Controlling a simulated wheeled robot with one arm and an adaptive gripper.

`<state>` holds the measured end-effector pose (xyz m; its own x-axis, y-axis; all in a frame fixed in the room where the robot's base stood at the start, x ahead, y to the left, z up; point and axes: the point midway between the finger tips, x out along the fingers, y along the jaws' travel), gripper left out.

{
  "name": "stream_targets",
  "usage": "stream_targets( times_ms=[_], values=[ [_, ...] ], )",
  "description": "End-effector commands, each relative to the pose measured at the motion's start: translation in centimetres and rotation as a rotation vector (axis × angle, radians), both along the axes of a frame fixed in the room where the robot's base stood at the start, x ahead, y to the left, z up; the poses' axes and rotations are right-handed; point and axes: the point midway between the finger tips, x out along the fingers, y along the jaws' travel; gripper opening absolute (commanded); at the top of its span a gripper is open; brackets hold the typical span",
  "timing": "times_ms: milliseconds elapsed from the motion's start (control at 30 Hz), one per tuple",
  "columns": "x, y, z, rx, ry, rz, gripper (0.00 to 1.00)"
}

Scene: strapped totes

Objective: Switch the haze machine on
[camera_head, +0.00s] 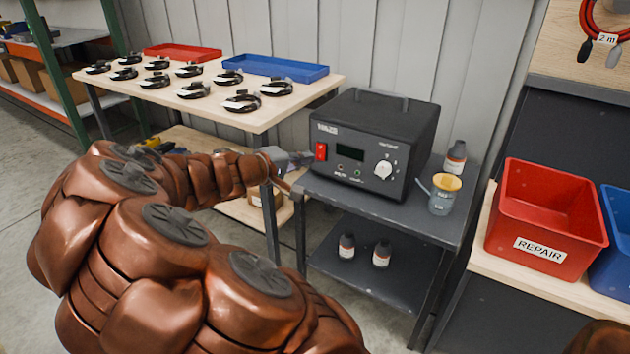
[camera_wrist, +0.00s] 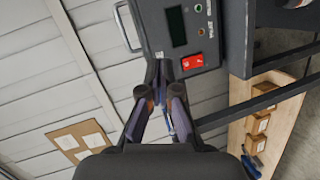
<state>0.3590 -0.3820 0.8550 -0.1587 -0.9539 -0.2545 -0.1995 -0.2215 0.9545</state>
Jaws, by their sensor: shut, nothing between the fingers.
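The haze machine (camera_head: 372,108) is a black box with a top handle, standing on a grey metal cart. Its front has a dark display (camera_head: 349,154), a white knob (camera_head: 383,169), small round fittings and a red rocker switch (camera_head: 321,151) at the left edge. The switch also shows in the wrist view (camera_wrist: 192,62). My gripper (camera_head: 308,157) is shut and empty, its tips just left of the switch. In the wrist view the closed fingertips (camera_wrist: 163,66) lie close beside the switch. I cannot tell whether they touch the machine, nor which way the rocker is tipped.
A bottle (camera_head: 455,158) and a cup with a yellow top (camera_head: 442,193) stand right of the machine. The cart's lower shelf (camera_head: 335,262) holds two bottles. A wooden table (camera_head: 160,110) with several black items is at left. A red REPAIR bin (camera_head: 545,215) is at right.

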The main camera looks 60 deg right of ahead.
Motion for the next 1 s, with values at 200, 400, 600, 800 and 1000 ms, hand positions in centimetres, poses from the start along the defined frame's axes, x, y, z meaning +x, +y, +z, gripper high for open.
stream_targets(
  times_ms=[200, 400, 600, 800, 1000],
  values=[
    [5.5, -3.4, -7.7, -0.104, 0.105, 0.142, 0.0],
    [8.2, -4.5, -11.4, -0.123, 0.159, 0.221, 0.0],
    [8.7, -4.7, -11.9, -0.126, 0.168, 0.238, 0.0],
    [8.7, -4.6, -11.8, -0.125, 0.167, 0.237, 0.0],
    [8.7, -5.2, -11.9, -0.125, 0.167, 0.237, 0.0]
  ],
)
